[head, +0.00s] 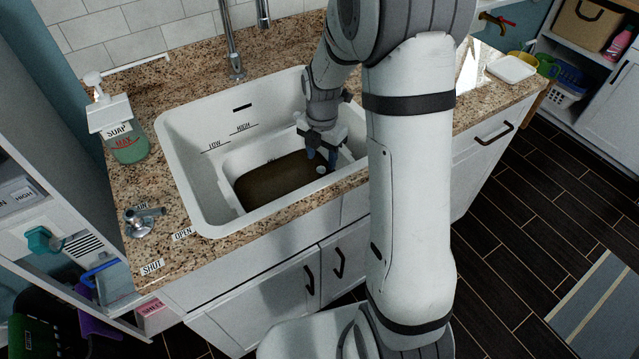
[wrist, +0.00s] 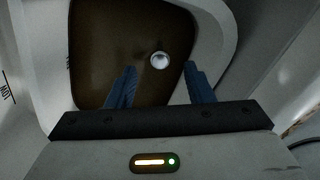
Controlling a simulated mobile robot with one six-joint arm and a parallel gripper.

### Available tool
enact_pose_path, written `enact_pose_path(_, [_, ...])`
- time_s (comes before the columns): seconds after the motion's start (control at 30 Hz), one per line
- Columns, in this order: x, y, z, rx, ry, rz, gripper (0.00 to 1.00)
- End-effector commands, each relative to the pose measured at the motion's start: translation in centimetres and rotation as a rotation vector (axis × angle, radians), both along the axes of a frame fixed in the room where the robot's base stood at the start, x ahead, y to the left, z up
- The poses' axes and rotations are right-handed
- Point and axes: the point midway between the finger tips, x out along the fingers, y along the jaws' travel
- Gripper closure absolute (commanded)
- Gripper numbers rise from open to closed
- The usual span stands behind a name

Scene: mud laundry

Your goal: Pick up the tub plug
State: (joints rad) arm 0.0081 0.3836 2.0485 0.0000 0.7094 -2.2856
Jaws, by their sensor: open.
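A small pale round knob, which I take for the tub plug (wrist: 160,60), shows against the brown water in the wrist view. It also shows in the head view (head: 321,170), at the right end of the water in the white sink (head: 185,150). Anything below the knob is hidden by the murky water. My gripper (head: 321,160) reaches down into the sink with its blue fingers apart and empty. In the wrist view the knob lies between the lines of the two fingers, near their tips (wrist: 160,68); I cannot tell the height gap.
The sink walls rise close around my gripper. A soap dispenser (head: 124,130) and a metal lever valve (head: 145,218) stand on the granite counter at the left. A faucet (head: 232,50) rises behind the sink. A white dish (head: 512,69) is at the right.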

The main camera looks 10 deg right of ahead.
Motion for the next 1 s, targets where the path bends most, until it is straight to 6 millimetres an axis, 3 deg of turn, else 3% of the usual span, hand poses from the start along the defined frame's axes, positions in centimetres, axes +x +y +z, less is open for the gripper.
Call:
enact_pose_path(0.4, [-0.2,0.3,-5.4,-0.001,0.002,-0.001,0.53])
enact_pose_path(0.67, [-0.2,0.3,-5.8,0.0,0.0,-0.001,0.53])
enact_pose_path(1.0, [-0.2,0.3,-5.8,0.0,0.0,-0.001,0.79])
